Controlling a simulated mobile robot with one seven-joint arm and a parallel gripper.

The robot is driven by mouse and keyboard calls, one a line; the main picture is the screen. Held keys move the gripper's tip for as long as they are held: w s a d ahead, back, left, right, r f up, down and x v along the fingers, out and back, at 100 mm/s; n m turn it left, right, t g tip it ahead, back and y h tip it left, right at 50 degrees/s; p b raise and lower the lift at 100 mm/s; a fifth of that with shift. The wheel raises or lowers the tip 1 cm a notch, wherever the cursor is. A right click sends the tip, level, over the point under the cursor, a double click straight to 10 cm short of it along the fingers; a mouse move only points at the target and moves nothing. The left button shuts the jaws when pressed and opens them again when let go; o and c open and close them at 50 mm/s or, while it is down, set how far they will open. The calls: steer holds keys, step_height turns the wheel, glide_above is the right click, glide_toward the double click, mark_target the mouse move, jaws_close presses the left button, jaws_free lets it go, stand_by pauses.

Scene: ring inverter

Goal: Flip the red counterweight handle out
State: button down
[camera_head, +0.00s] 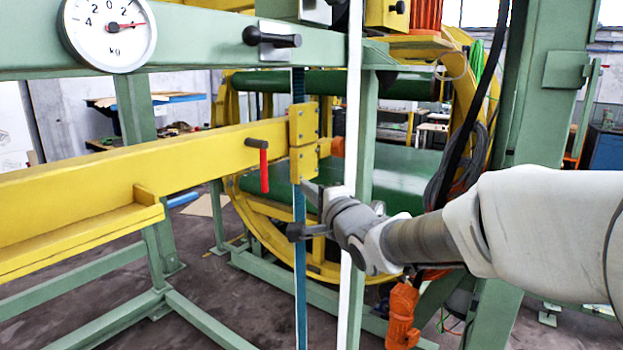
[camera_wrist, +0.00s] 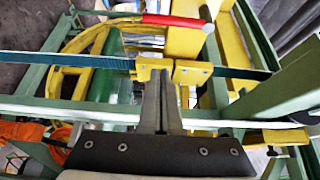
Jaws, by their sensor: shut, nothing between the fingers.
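The red handle (camera_head: 264,170) hangs straight down from a dark crank on the side of the yellow beam (camera_head: 200,156). In the wrist view the red handle (camera_wrist: 172,20) lies across the top, beyond my fingertips, its dark crank end at the beam on the right. My gripper (camera_head: 308,188) is to the right of and a little below the handle in the head view, close to the yellow clamp bracket (camera_head: 303,140). In the wrist view my gripper (camera_wrist: 161,78) has its fingers together and empty, apart from the handle, with the tips overlapping the yellow bracket.
A blue toothed strap (camera_head: 299,270) and a white upright strip (camera_head: 352,100) run close to my gripper. A green frame rail (camera_head: 200,50) with a dial scale (camera_head: 108,32) and a black knob lever (camera_head: 271,38) is above. Open space surrounds the handle's left side.

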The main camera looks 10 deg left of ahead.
steer(key=p+x, duration=0.2)
steer(key=x, duration=0.8)
steer(key=shift+s+a, duration=0.55)
steer(key=shift+s, duration=0.3)
steer(key=shift+s+a, duration=0.55)
steer(key=shift+s, duration=0.3)
